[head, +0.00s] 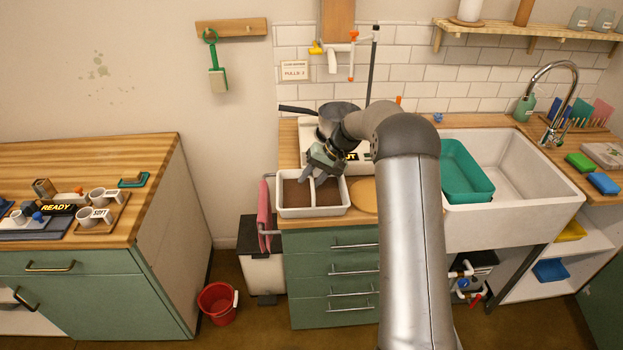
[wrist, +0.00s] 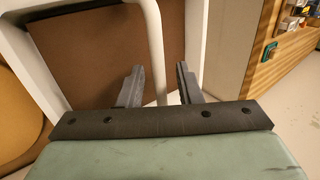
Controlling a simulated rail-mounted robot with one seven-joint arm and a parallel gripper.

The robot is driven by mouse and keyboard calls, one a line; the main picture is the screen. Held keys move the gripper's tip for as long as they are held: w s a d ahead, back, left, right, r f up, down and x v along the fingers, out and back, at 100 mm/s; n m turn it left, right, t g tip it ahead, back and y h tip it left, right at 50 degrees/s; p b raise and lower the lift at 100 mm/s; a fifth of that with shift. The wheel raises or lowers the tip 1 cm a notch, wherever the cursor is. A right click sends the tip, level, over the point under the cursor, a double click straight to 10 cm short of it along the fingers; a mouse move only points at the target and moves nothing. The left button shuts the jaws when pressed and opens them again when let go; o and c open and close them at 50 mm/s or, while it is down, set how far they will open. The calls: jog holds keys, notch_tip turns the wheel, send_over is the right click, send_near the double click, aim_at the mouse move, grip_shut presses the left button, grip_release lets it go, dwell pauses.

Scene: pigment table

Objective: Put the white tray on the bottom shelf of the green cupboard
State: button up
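The white tray (head: 313,212) sits on the wooden counter above green drawers, left of the sink. My gripper (head: 312,178) is over the tray, pointing down. A green cupboard (head: 110,300) stands at the left under a wooden top. A pale opening shows at its lower left edge, cut off by the frame; its bottom shelf cannot be made out.
A pink towel (head: 264,215) hangs at the counter's left end. A red bucket (head: 217,303) and a white bin (head: 262,270) stand on the floor between counter and cupboard.

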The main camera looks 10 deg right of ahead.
jog(key=shift+r, duration=0.1)
jog(key=w+b+v, duration=0.1)
jog(key=b+v, duration=0.1)
jog(key=v, duration=1)
jog(key=s+a+r+h, duration=0.1)
jog(key=s+a+h, duration=0.2)
jog(key=s, duration=1.3)
jog(key=s+a+r+h, duration=0.1)
jog(key=s+a, duration=0.3)
jog(key=s, duration=1.3)
jog(key=shift+r+n+h, duration=0.25)
jog(key=shift+n+h, duration=0.15)
jog(key=shift+h, duration=0.5)
jog(key=shift+o, duration=0.5)
jog(key=s+f+h, duration=0.1)
jog(key=s+f, duration=0.3)
jog(key=s, duration=0.5)
jog(key=shift+s+d+n, duration=0.2)
jog(key=shift+s+n, duration=0.1)
jog(key=shift+f, duration=0.1)
